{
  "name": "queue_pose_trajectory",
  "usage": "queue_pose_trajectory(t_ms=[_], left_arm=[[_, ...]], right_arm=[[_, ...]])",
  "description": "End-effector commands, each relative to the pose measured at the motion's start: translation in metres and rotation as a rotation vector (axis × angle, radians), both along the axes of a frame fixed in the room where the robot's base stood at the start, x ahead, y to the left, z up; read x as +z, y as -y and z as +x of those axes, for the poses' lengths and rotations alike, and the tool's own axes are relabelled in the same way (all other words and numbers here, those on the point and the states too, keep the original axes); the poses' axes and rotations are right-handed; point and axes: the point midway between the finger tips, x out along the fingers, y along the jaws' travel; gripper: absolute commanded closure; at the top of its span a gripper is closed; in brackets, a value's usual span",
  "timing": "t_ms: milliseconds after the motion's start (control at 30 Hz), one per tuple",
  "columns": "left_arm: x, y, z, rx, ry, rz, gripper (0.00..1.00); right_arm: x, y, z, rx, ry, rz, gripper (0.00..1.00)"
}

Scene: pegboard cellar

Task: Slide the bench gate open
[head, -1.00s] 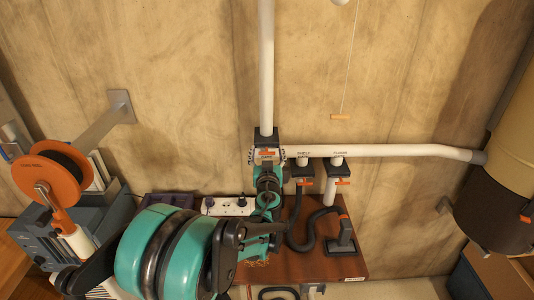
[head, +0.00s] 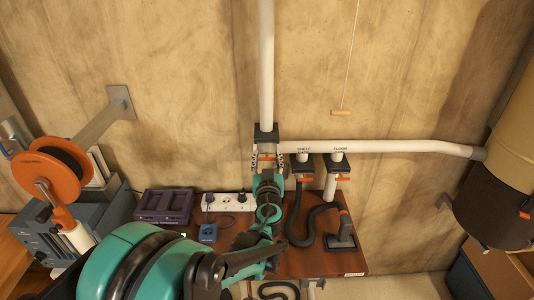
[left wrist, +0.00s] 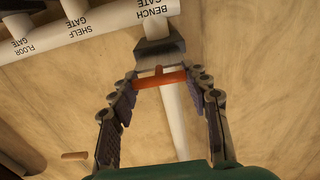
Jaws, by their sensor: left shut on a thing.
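The bench gate (left wrist: 160,50) is a dark block on the white pipe, under the "BENCH GATE" label in the left wrist view. It also shows in the head view (head: 266,134). Its orange handle (left wrist: 160,79) is a short crossbar just off the block. My left gripper (left wrist: 162,80) has one finger at each end of this bar and is shut on it. In the head view the left gripper (head: 268,157) is just below the gate, and its fingers and wrist partly hide the handle. My right gripper is not in view.
The shelf gate (head: 304,166) and floor gate (head: 340,165), with orange handles, sit close on the right. Below are a black hose (head: 299,226), a power strip (head: 228,202) and a purple tray (head: 165,205). An orange spool (head: 48,176) stands left. A cord pull (head: 341,112) hangs right.

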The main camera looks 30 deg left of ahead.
Motion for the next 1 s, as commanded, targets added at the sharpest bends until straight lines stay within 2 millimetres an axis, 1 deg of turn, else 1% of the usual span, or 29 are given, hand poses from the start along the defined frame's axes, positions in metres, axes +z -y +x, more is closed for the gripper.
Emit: queue_pose_trajectory(t_ms=[200, 233, 267, 300, 600, 700, 767, 867, 1000], left_arm=[[-0.002, 0.001, -0.002, -0.001, -0.001, -0.003, 1.00], [-0.002, 0.001, -0.002, -0.001, -0.001, -0.003, 0.51], [-0.002, 0.001, -0.002, -0.001, -0.001, -0.003, 0.43], [-0.002, 0.001, -0.002, -0.001, 0.000, -0.002, 0.32], [-0.001, 0.001, -0.002, 0.000, 0.000, -0.001, 0.31], [-0.001, 0.003, -0.006, 0.000, 0.000, -0.001, 0.31], [-0.001, 0.007, -0.012, -0.001, 0.000, -0.001, 0.31], [-0.001, 0.017, -0.027, -0.003, 0.000, -0.001, 0.31], [-0.001, 0.034, -0.055, -0.003, 0.000, -0.001, 0.31]], right_arm=[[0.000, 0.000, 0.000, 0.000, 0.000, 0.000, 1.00], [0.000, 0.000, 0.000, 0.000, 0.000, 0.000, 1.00], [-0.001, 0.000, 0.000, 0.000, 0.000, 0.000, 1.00], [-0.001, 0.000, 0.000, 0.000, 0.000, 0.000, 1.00], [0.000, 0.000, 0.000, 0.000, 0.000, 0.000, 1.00], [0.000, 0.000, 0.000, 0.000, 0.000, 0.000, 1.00], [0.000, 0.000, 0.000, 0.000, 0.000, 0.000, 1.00], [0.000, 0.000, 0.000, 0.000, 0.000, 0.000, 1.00], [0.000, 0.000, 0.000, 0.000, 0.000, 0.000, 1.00]])
